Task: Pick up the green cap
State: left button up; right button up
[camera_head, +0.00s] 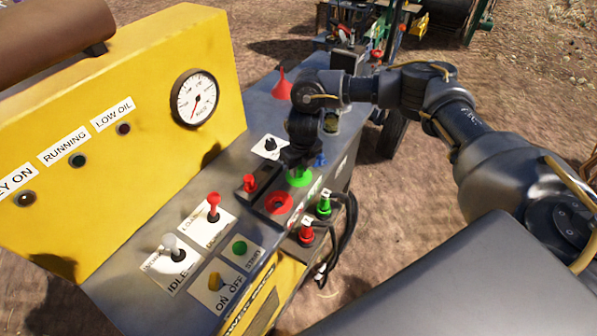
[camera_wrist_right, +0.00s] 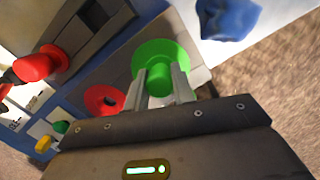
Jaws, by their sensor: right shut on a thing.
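The green cap (camera_head: 299,177) is a round disc with a raised stem, on or just above the edge of the grey control panel (camera_head: 150,290). In the right wrist view the green cap (camera_wrist_right: 170,52) shows with its stem between my gripper's two fingers. My right gripper (camera_head: 297,160) points down over the cap and is shut on it. The right gripper's fingers (camera_wrist_right: 161,85) also show in the wrist view. I cannot tell whether the cap still touches the surface under it. My left gripper is not in view.
A red round opening (camera_head: 279,203) lies next to the cap. Red and green plugs with black cables (camera_head: 324,206) sit at the panel's right edge. A red lever (camera_head: 213,203), a blue part (camera_head: 320,160) and a red funnel (camera_head: 282,86) are close by. A yellow gauge panel (camera_head: 140,80) rises at left.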

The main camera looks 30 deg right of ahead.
jog(key=shift+c, duration=0.7)
